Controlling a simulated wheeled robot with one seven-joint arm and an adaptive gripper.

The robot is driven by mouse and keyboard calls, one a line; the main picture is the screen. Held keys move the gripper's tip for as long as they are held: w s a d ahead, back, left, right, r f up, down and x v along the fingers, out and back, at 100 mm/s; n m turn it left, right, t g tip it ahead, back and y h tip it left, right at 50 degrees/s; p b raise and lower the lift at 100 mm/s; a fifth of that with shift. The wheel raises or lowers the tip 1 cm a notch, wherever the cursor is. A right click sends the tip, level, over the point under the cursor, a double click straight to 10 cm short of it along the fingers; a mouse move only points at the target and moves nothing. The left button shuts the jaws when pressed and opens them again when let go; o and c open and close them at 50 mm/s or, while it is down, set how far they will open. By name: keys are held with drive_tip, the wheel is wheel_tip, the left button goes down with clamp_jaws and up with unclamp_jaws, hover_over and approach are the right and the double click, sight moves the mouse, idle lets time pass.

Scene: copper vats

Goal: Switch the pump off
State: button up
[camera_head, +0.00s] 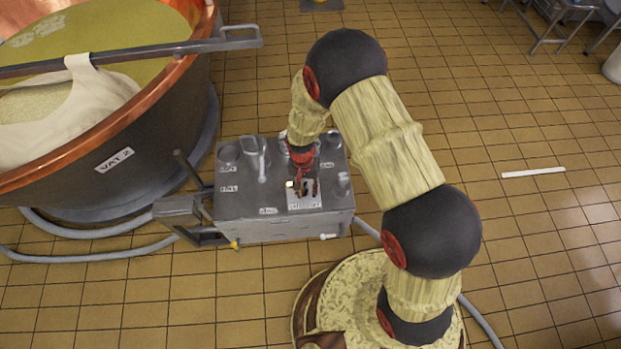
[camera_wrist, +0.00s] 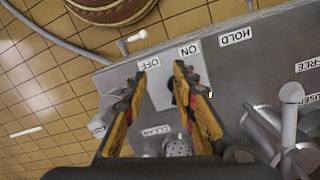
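The grey pump cart (camera_head: 240,205) stands beside the copper vat in the head view. A light switch plate (camera_head: 305,201) is set in its top; the plate also shows in the wrist view (camera_wrist: 158,92). The wrist view shows an OFF label (camera_wrist: 149,64) and an ON label (camera_wrist: 190,50) at the plate's far edge. My gripper (camera_wrist: 160,72) is open over the plate, its two orange-and-black fingers apart, one toward each label. A dark spot shows beside the right finger; I cannot tell whether it is the switch lever. In the head view my gripper (camera_head: 303,185) partly covers the plate.
A HOLD label (camera_wrist: 237,36) and grey fittings (camera_wrist: 290,125) lie right of the plate in the wrist view. The copper vat (camera_head: 130,165), marked VAT 2, stands left of the cart. Grey hoses (camera_head: 90,256) run over the tiled floor. The floor at right is mostly clear.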

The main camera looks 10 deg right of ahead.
drive_tip(key=shift+m+t, duration=0.5)
drive_tip(key=shift+m, duration=0.1)
drive_tip(key=w, duration=0.4)
drive_tip(key=shift+a+r, duration=0.3)
drive_tip(key=shift+r, duration=0.05)
drive_tip(key=shift+w+a+m, duration=0.15)
drive_tip(key=shift+w+m, duration=0.15)
drive_tip(key=shift+m, duration=0.3)
drive_tip(key=shift+f+b, duration=1.35)
drive_tip(key=shift+f, duration=2.5)
drive_tip(key=shift+c, duration=1.4)
drive_tip(key=c, duration=0.4)
clamp_jaws()
